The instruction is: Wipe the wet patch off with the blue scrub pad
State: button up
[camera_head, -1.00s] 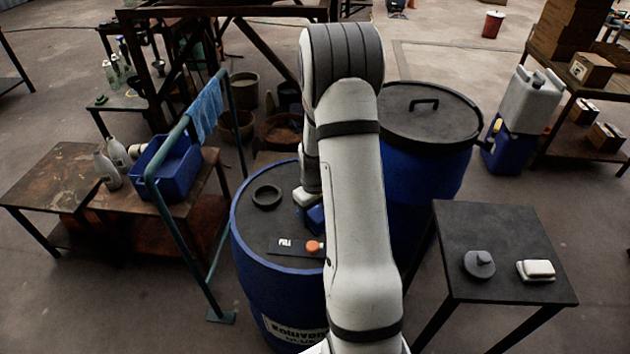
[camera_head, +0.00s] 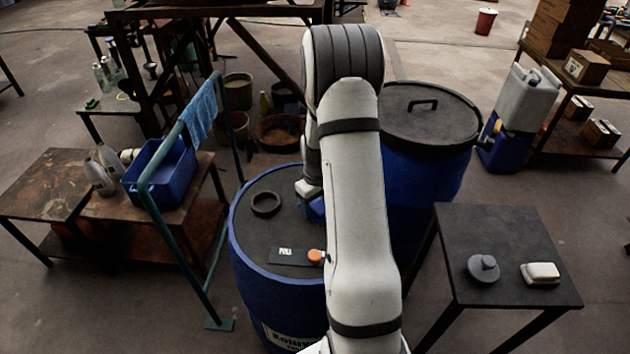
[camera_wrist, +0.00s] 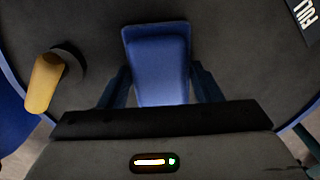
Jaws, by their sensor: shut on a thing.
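The blue scrub pad (camera_wrist: 158,60) is between the two fingers of my gripper (camera_wrist: 161,88), which is shut on it. The pad is low over the dark lid (camera_wrist: 240,70) of a blue drum; I cannot tell if it touches. In the head view a bit of the pad (camera_head: 314,208) shows beside my arm, which hides most of the gripper and the lid's right part. I cannot make out a wet patch on the visible lid.
The lid carries a black ring (camera_head: 266,204), a "FULL" label (camera_head: 288,255) and an orange-topped knob (camera_head: 316,256). A second blue drum (camera_head: 425,175) with a handled lid stands behind right. A dark side table (camera_head: 500,235) is at right, a teal rail (camera_head: 190,205) at left.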

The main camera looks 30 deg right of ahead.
jog(key=r, duration=0.2)
jog(key=r+p, duration=0.1)
jog(key=r, duration=0.1)
jog(key=shift+s+a, duration=0.1)
jog(key=shift+s, duration=0.1)
jog(key=shift+w+r+p, duration=0.2)
jog(key=shift+r+p, duration=0.4)
jog(key=shift+p, duration=0.05)
jog(key=shift+s+r+p, duration=0.1)
jog(key=shift+r+p, duration=0.7)
jog(key=shift+r, duration=0.75)
